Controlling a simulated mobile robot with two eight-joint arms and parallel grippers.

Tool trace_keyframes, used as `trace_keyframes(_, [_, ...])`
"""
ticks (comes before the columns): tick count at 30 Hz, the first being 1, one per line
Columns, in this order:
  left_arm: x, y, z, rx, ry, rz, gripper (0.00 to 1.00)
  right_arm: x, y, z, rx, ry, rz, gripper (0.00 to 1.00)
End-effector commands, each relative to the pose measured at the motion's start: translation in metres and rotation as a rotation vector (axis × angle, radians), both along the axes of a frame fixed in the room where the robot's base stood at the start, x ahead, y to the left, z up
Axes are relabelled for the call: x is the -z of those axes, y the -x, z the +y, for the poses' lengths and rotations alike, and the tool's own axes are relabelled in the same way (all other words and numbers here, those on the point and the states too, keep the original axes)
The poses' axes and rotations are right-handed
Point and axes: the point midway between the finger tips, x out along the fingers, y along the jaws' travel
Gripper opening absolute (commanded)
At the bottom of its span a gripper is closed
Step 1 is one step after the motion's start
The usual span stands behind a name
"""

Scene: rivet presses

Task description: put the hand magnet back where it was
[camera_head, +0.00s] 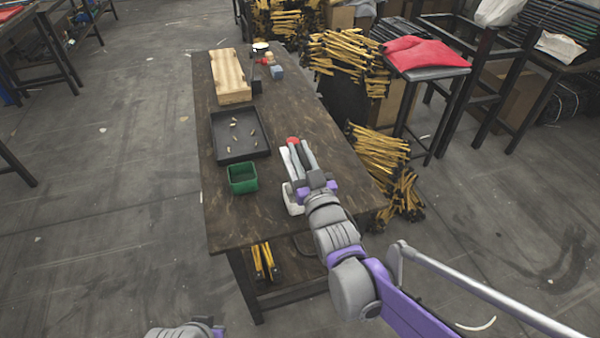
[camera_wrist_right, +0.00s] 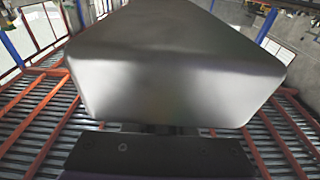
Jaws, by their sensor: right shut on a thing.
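My right gripper (camera_head: 299,157) is over the right part of the dark work table, with its fingers pointing to the far side. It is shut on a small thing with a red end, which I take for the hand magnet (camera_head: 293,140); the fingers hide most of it. I cannot tell whether it touches the table. A black tray (camera_head: 222,160) with several small brass-coloured pieces lies to the left. In the right wrist view a smooth grey metal block fills the middle and the magnet cannot be made out. Only a bit of my left arm shows at the bottom edge.
A green open box (camera_head: 242,179) stands just in front of the tray. A pale thing (camera_head: 291,200) is beside my right gripper. A wooden board (camera_head: 230,76) and small blue (camera_head: 277,72) and red items are at the table's far end. Yellow-handled bundles (camera_head: 380,155) stand off the right edge.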

Motion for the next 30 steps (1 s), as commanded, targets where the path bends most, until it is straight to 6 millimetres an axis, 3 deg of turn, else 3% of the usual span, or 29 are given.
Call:
trace_keyframes(9, [0.017,-0.002,0.000,0.000,0.000,0.005,0.00,0.044,0.000,0.000,0.000,-0.001,-0.002,0.00])
trace_keyframes(24, [0.021,-0.003,0.000,0.000,0.000,0.006,0.00,0.053,0.000,0.000,0.000,-0.001,-0.002,0.00])
trace_keyframes(25, [0.021,-0.003,0.000,0.000,0.000,0.006,0.00,0.054,0.000,0.000,0.000,0.000,0.000,0.24])
trace_keyframes(30, [0.020,-0.003,0.000,0.000,0.000,0.006,0.00,0.053,0.000,0.000,0.000,0.000,0.000,0.52])
